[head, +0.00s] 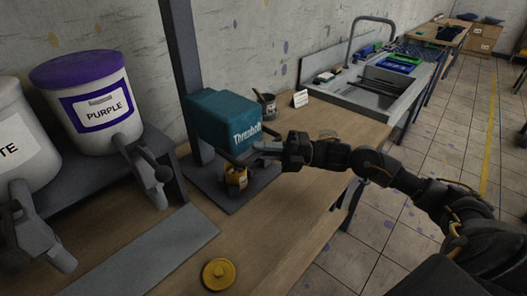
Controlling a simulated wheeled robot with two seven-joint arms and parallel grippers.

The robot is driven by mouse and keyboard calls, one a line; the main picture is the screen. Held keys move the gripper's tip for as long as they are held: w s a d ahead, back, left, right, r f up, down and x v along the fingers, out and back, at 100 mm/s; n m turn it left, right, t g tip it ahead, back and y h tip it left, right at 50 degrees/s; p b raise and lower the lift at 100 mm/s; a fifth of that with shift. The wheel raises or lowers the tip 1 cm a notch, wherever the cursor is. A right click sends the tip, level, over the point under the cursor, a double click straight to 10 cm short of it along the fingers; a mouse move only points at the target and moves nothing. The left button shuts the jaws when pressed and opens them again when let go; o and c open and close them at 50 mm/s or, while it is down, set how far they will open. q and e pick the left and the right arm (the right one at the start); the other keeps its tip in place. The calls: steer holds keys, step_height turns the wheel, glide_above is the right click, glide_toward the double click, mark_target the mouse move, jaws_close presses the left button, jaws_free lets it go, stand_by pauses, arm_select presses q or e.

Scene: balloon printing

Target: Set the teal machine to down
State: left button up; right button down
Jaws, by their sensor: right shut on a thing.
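The teal machine (222,119), marked with white lettering, is mounted on a dark upright post above a dark base plate. My right gripper (262,150) is at the lower front of the machine, shut on what looks like its handle (245,156); the fingers partly hide the contact. A small yellow-orange can (236,178) with a label stands on the base plate (238,202) below the machine head. My left gripper is not in view.
Purple (88,88) and white (22,135) dispensers stand on a rack at left. A yellow lid (219,274) lies on the wooden table (180,278). A dark cup (267,105) and white card (300,98) stand behind the machine. A sink (370,95) is beyond.

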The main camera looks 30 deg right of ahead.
steer(key=shift+s+f, duration=0.1)
steer(key=shift+f, duration=0.25)
steer(key=c, duration=1.5)
jaws_free()
steer(key=shift+o, duration=0.5)
